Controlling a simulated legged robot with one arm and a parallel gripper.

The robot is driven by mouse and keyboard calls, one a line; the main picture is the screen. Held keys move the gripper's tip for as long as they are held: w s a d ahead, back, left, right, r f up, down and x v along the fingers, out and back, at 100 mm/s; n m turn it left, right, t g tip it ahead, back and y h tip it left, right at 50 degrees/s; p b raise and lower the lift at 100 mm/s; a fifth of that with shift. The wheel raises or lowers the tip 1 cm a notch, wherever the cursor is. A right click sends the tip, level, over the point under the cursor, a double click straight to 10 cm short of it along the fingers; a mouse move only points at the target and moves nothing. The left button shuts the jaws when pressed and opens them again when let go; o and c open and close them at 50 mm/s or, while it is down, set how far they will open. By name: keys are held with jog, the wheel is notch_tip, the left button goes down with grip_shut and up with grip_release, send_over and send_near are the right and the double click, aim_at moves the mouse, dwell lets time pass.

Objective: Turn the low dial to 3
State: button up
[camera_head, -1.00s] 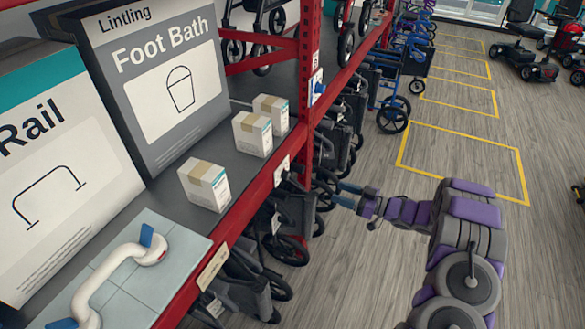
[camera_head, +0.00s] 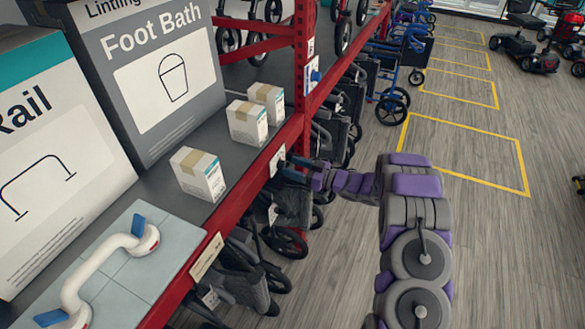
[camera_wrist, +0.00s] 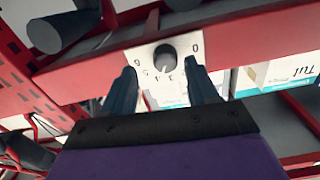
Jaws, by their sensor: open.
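The low dial is a dark round knob (camera_wrist: 166,58) on a white plate with printed numbers, set in the red shelf edge. In the wrist view the 0 is at upper right and the 6 at left. I cannot tell where its pointer stands. In the head view the white plate (camera_head: 277,160) shows partly behind my gripper (camera_head: 287,164). In the wrist view my gripper (camera_wrist: 161,73) is open and empty, one finger on each side of the knob, tips just short of it or beside it. Contact is not clear.
Another white plate with a blue knob (camera_head: 314,76) is on the red upright above. Small boxes (camera_head: 198,174), a white grab rail (camera_head: 105,270) and large cartons (camera_head: 152,70) stand on the shelf. Folded wheelchairs (camera_head: 285,222) are below.

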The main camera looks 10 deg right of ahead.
aim_at(281, 165)
jog(key=shift+w+a, duration=0.2)
jog(key=shift+a, duration=0.55)
jog(key=shift+w+a, duration=0.15)
jog(key=shift+a, duration=0.55)
jog(key=shift+d, duration=0.4)
jog(key=shift+c, duration=0.4)
jog(key=shift+d, duration=0.4)
jog(key=shift+c, duration=1.4)
jog(key=shift+a, duration=0.35)
jog(key=c, duration=0.5)
jog(key=shift+c, duration=0.9)
